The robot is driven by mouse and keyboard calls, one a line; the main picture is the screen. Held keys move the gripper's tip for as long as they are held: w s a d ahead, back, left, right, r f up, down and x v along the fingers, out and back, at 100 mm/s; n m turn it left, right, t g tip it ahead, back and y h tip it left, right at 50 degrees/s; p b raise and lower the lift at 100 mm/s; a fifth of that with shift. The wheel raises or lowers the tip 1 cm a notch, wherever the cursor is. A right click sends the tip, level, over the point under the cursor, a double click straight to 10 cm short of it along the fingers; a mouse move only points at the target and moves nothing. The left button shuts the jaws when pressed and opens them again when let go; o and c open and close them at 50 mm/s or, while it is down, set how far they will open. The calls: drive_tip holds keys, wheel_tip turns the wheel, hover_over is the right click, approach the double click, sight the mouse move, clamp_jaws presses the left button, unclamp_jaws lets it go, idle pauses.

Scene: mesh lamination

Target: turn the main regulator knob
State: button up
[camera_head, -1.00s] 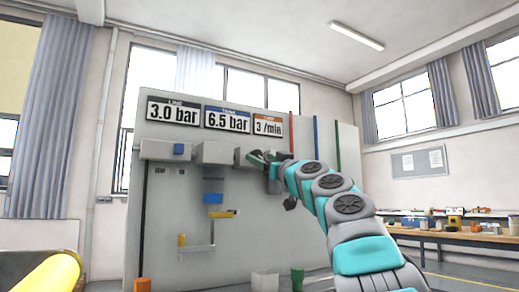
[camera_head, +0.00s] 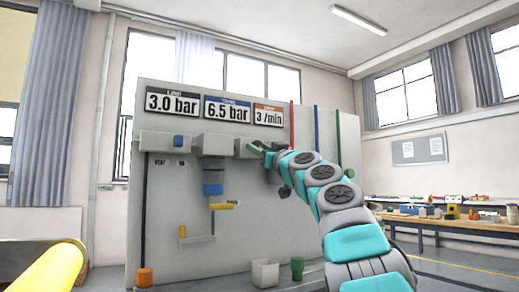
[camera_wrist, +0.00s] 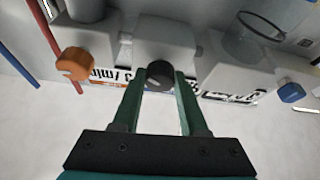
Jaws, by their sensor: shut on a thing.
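A dark round knob (camera_wrist: 160,73) sits on a pale grey box (camera_wrist: 165,38) in the wrist view. My gripper (camera_wrist: 160,80) has its two green fingers on either side of this knob and is shut on it. In the head view my gripper (camera_head: 260,150) reaches the grey panel (camera_head: 270,215) below the display signs, where the arm and fingers hide the knob. The signs read 3.0 bar (camera_head: 172,102), 6.5 bar (camera_head: 228,110) and 3 /min (camera_head: 268,116). I cannot read a label on the held knob.
An orange knob (camera_wrist: 75,63) stands left of my fingers and a blue knob (camera_wrist: 291,92) to the right. A clear bowl (camera_wrist: 255,45) is at upper right. Below on the panel is a yellow handle (camera_head: 222,206). A workbench (camera_head: 440,222) stands far right.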

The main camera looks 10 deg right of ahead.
clamp_jaws()
drive_tip(key=shift+a+m+b, duration=0.1)
drive_tip(key=shift+m+b, duration=0.25)
drive_tip(key=shift+m, duration=0.25)
drive_tip(key=m+h+p, duration=0.1)
drive_tip(key=m, duration=0.2)
drive_tip(key=m+h+p, duration=0.1)
drive_tip(key=m+h, duration=0.1)
drive_tip(key=m, duration=0.1)
drive_tip(key=m+h+p, duration=0.1)
drive_tip(key=m+h, duration=0.1)
drive_tip(key=shift+s+a+r+m+t, duration=0.1)
drive_tip(key=shift+s+r+m+t, duration=0.05)
drive_tip(key=shift+r+m+t, duration=0.2)
drive_tip(key=shift+f+m+p, duration=0.15)
drive_tip(key=shift+m+p, duration=0.3)
drive_tip(key=shift+f+m+h, duration=0.1)
drive_tip(key=shift+m+h, duration=0.2)
drive_tip(key=shift+h, duration=0.1)
